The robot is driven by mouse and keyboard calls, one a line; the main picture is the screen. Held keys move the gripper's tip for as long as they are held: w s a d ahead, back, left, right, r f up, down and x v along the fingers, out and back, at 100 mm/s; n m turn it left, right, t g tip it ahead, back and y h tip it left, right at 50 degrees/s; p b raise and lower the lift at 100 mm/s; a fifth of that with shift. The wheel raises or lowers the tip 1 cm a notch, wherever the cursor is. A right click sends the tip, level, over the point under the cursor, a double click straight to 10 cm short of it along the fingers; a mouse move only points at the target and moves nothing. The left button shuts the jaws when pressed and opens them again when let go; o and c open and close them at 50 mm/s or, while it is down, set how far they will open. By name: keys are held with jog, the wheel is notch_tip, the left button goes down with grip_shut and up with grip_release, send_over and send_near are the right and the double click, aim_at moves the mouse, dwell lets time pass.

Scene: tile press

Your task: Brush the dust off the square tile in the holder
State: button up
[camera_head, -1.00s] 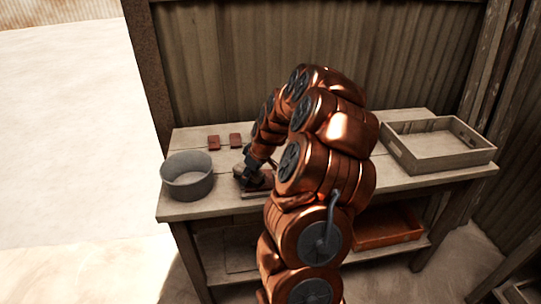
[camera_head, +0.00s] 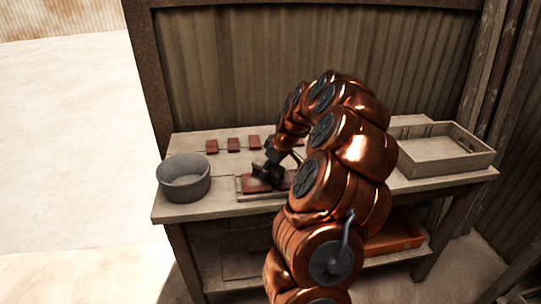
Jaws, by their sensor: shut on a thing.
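The holder (camera_head: 241,197) is a low, pale frame near the front of the workbench, right of the grey tub. The reddish square tile (camera_head: 249,187) lies in it, partly covered by my gripper. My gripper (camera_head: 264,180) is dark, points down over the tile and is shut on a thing. The brush is too small and dark to make out between the fingers. I cannot tell whether it touches the tile, nor whether dust lies there.
A round grey tub (camera_head: 184,192) stands at the bench's left end. Small reddish tiles (camera_head: 233,145) lie in a row behind the holder. A wooden tray (camera_head: 449,166) sits at the right end. An orange tray (camera_head: 394,240) is on the lower shelf. My arm hides the bench's middle.

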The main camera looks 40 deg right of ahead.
jog(key=shift+r, duration=2.75)
